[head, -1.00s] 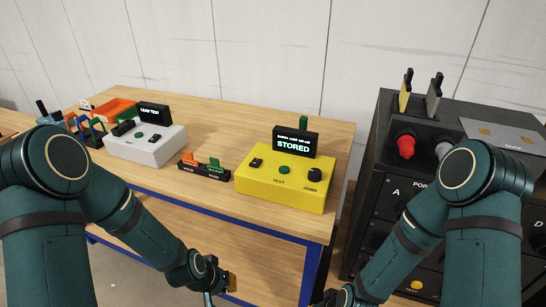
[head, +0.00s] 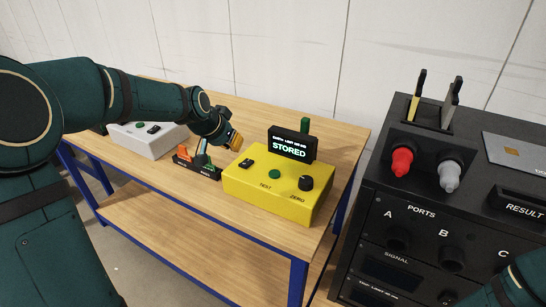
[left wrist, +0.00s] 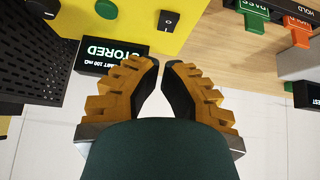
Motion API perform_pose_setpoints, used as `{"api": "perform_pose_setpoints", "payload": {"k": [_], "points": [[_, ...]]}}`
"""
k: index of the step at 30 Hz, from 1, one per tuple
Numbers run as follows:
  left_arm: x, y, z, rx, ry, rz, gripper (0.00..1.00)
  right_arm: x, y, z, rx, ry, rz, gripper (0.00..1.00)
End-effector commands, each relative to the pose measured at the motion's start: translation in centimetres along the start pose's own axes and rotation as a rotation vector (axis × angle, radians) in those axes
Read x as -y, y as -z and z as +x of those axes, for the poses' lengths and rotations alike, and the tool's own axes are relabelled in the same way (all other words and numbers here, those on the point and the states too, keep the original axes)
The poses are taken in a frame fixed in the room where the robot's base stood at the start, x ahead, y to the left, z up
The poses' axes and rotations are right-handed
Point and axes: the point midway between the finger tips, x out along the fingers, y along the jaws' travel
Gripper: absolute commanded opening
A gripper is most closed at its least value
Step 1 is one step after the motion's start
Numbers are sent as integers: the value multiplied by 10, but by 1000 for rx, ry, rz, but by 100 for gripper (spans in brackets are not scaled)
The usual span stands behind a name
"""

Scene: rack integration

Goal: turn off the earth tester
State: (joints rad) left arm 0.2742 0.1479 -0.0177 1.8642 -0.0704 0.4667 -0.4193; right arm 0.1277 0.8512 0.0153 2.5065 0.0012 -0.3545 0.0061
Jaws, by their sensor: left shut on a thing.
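The earth tester is a yellow box (head: 265,190) on the wooden bench, with a lit black display (head: 291,146) reading STORED. Its black rocker switch (head: 246,164) is at the left of its top, with a green TEST button (head: 274,174) and black ZERO knob (head: 306,183) to the right. The switch also shows in the left wrist view (left wrist: 169,21), beyond the fingertips. My left gripper (head: 237,141) is above the bench behind the switch, apart from it. Its orange fingers (left wrist: 161,66) are close together; what they grip cannot be made out. My right gripper is out of view.
A holder with orange and green tags (head: 190,165) stands left of the tester, near my left wrist. A grey-white tester (head: 150,140) is farther left. A black rack (head: 385,215) with red and grey plugs stands at the right, across a gap.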

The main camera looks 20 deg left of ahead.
Motion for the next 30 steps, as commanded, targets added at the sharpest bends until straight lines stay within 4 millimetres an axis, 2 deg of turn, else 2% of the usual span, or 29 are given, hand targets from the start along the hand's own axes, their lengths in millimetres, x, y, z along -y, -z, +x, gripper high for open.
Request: {"api": "perform_pose_setpoints", "payload": {"k": [3,6,17,23,30], "points": [[13,8,-20,-17,21,11,0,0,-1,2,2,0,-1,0],[17,11,-27,-21,27,18,0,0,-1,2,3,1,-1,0],[17,12,-28,-22,28,20,0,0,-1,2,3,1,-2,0],[17,12,-13,-20,26,20,0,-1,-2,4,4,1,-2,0],[18,12,32,-18,26,19,0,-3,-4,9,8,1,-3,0]]}}
